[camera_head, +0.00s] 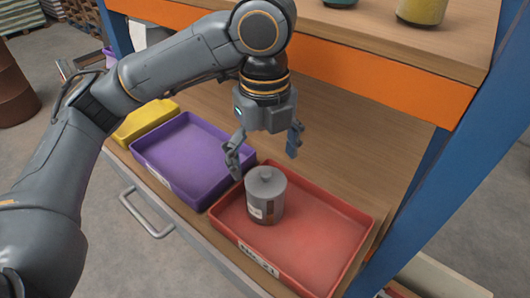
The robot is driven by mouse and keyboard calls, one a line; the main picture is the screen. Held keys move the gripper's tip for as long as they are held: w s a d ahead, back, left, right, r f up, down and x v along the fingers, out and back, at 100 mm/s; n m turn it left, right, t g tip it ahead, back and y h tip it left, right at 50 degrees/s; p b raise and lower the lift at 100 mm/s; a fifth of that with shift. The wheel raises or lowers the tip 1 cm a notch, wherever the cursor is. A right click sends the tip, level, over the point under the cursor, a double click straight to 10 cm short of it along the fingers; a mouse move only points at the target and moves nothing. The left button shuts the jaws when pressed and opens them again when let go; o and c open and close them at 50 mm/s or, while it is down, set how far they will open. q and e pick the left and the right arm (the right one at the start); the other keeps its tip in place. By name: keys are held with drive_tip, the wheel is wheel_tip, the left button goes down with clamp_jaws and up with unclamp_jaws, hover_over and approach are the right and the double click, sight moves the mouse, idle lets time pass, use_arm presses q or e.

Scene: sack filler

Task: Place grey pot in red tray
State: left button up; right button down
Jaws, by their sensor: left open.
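The grey pot (266,196), with a lidded top knob and a label on its side, stands upright in the left part of the red tray (318,250). The red tray lies on the wooden lower shelf. My left gripper (264,150) points down just above and behind the pot, with its fingers spread apart. Nothing is between the fingers, and they look clear of the pot. My right gripper does not show.
A purple tray (172,150) lies to the left of the red tray, with a yellow tray (146,121) beyond it. An orange-edged upper shelf (387,78) overhangs behind, and a blue post (440,180) stands at right. The red tray's right part is empty.

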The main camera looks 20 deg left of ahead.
use_arm(q)
drive_tip(key=shift+r, duration=0.95)
